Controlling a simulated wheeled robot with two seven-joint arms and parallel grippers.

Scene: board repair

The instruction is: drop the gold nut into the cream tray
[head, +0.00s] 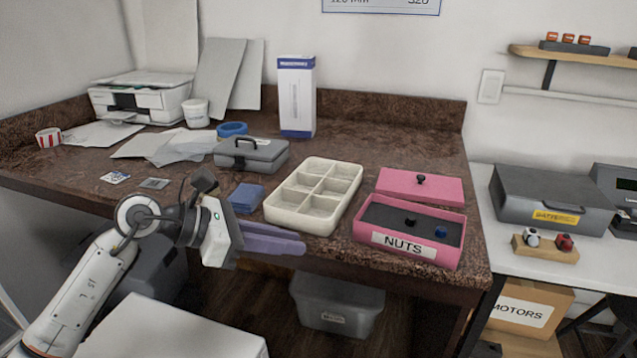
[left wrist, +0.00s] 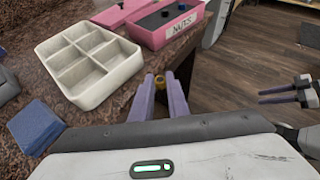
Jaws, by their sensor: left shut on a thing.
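The gold nut (left wrist: 160,82) is small and shows in the left wrist view between the tips of my left gripper (left wrist: 162,78). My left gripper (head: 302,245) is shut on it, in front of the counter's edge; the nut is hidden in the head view. The cream tray (head: 270,212) has several compartments, all empty, and stands on the counter behind and right of the fingers. The tray (left wrist: 96,104) is ahead and left of the fingers in the left wrist view. My right gripper (left wrist: 262,96) shows at the right of that view, its fingers apart and empty.
A pink NUTS box (head: 364,232) with a dark and a blue nut is right of the tray, its pink lid (head: 400,186) behind it. A grey bin (head: 337,306) is below.

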